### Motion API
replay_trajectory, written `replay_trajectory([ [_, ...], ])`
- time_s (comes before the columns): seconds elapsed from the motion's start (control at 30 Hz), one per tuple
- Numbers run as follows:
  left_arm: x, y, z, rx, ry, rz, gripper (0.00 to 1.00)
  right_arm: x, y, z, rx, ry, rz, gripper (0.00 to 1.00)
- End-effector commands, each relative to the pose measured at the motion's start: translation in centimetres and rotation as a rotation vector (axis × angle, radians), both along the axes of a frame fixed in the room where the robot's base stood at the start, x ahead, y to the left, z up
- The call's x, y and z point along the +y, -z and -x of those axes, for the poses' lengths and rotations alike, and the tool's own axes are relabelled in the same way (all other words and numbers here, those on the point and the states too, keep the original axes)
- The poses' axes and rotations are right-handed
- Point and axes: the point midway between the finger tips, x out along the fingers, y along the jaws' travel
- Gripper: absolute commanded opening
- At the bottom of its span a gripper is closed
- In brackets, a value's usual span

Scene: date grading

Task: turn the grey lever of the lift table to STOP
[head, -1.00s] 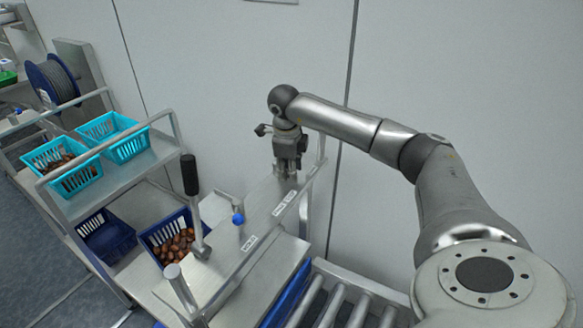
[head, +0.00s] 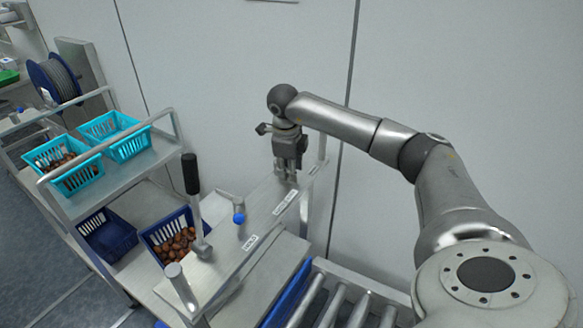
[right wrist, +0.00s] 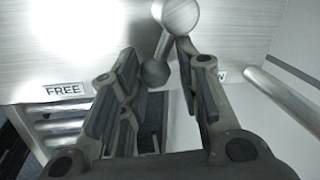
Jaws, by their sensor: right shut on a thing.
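My right gripper (head: 290,175) reaches down to the top of the steel panel (head: 255,222) of the lift table, near its far end. In the right wrist view its fingers (right wrist: 157,75) stand on either side of the grey lever (right wrist: 163,45), shut on it. The lever has a round metal hub at the top and a dark ball knob at its lower end. It slants down-left from the hub, between a FREE label (right wrist: 65,90) and a partly hidden label ending in N (right wrist: 222,75). I cannot read STOP. My left gripper is not in view.
A blue-knobbed lever (head: 238,217) and a tall black-handled lever (head: 190,175) stand on the near part of the table. To the left, a trolley holds turquoise baskets (head: 122,145) and a dark blue crate of dates (head: 172,235). Rollers (head: 345,305) lie below right. A wall is behind.

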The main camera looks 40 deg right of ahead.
Motion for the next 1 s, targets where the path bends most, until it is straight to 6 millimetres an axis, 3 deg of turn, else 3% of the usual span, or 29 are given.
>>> replay_trajectory([
  [0.03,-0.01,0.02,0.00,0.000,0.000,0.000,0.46,0.77,0.19,-0.13,0.000,-0.015,-0.011,0.07],
  [0.5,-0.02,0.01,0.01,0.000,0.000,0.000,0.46,0.78,0.13,-0.18,-0.002,-0.017,-0.013,0.07],
  [0.53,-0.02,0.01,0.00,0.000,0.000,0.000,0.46,0.78,0.13,-0.18,-0.002,-0.017,-0.013,0.32],
  [0.7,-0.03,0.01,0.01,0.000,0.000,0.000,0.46,0.64,0.05,-0.19,-0.003,-0.013,-0.011,0.54],
  [1.0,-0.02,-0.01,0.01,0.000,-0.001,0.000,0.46,0.33,-0.08,-0.17,-0.005,-0.007,-0.006,0.57],
])
